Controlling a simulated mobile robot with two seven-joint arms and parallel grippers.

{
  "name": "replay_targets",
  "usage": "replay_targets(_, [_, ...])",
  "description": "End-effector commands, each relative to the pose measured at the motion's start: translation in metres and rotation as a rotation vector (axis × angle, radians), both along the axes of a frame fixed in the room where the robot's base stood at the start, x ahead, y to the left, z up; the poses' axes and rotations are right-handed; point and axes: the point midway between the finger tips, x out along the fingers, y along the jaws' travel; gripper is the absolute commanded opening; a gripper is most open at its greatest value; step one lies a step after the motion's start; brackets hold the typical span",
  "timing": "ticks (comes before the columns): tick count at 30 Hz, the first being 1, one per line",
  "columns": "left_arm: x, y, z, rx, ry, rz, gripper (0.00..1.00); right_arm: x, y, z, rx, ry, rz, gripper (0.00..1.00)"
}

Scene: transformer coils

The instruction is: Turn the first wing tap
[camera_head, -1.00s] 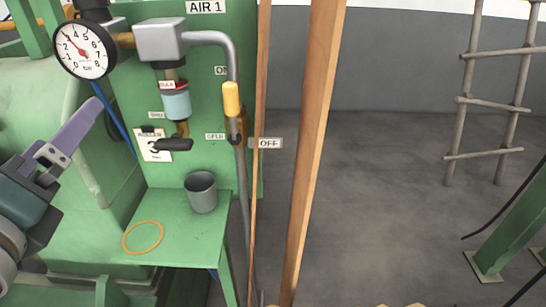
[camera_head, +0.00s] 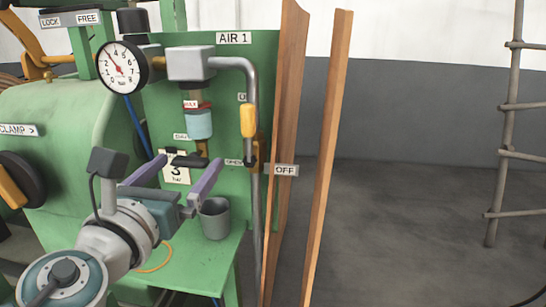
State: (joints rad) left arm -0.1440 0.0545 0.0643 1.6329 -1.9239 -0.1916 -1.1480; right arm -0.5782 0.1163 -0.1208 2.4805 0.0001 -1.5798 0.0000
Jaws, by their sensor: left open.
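A black wing tap (camera_head: 187,159) sits below the filter bowl on the green AIR 1 panel. Its wings lie roughly level, across the top of a card marked 3. My left gripper (camera_head: 191,163) is open, its two purple fingers pointing at the panel. One fingertip shows left of the tap and the other right of it. Nothing is held between them. Whether the fingers touch the tap cannot be told. My right gripper is not in view.
A pressure gauge (camera_head: 122,67) and a yellow-handled valve (camera_head: 248,121) are on the panel. A grey cup (camera_head: 214,218) and an orange ring (camera_head: 155,259) rest on the green shelf (camera_head: 205,265). Wooden posts (camera_head: 326,160) stand to the right, with open floor beyond.

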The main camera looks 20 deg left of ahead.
Motion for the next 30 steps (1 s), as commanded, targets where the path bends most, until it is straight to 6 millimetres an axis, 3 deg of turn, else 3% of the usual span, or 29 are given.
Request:
replay_targets(11, [0.0058,0.0015,0.0000,0.000,0.000,0.000,0.99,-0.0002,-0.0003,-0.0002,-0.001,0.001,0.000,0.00])
replay_targets(30, [0.0055,0.0013,0.0001,0.000,0.000,0.000,0.27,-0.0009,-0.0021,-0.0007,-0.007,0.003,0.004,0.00])
